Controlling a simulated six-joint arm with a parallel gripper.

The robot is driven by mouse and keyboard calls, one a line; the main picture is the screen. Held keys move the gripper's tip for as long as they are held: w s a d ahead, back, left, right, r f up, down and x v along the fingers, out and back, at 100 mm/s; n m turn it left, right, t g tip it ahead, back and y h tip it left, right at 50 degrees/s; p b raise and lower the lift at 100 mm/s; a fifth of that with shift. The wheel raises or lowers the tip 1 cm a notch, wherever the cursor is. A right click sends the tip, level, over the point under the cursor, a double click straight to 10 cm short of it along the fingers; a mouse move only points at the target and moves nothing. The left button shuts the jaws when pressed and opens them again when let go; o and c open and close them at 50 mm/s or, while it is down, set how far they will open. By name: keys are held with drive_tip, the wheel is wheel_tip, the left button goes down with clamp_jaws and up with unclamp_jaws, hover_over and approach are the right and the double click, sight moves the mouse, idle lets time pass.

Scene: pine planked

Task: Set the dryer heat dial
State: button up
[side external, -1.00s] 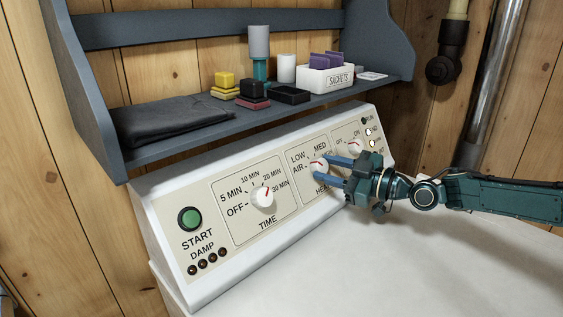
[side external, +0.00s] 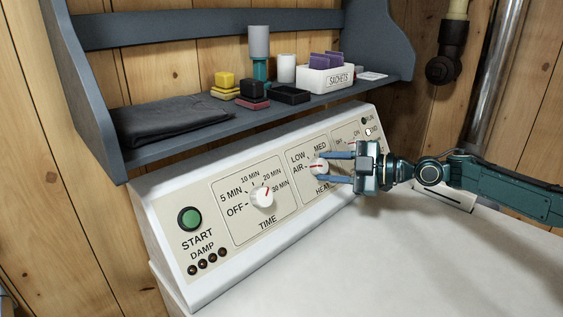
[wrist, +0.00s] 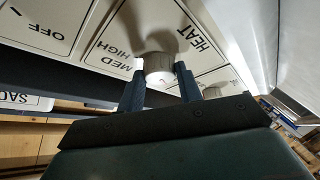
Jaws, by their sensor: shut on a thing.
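The heat dial (side external: 317,168) is a small white knob with a red mark, in the middle section of the dryer's sloped panel. Its labels LOW, AIR and MED show in the side view. The red mark lies nearly level there, close to AIR. My gripper (side external: 329,168) comes from the right and is shut on the dial, one finger above and one below. In the wrist view the dial (wrist: 158,68) sits between the two fingertips (wrist: 160,72). The fingers cover part of the heat labels in the side view.
The time dial (side external: 263,197) and green start button (side external: 190,219) are left of the heat dial. A blue-grey shelf (side external: 160,152) overhangs the panel, holding a dark cloth, blocks and a sachets box (side external: 326,79). The white dryer top (side external: 360,265) is mostly clear.

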drive_tip(key=shift+r, duration=0.1)
drive_tip(key=o, duration=1)
drive_tip(key=shift+d, duration=0.1)
drive_tip(key=v, duration=1.3)
drive_tip(key=shift+s+d, duration=0.15)
drive_tip(key=shift+d, duration=0.1)
drive_tip(key=shift+r, duration=0.15)
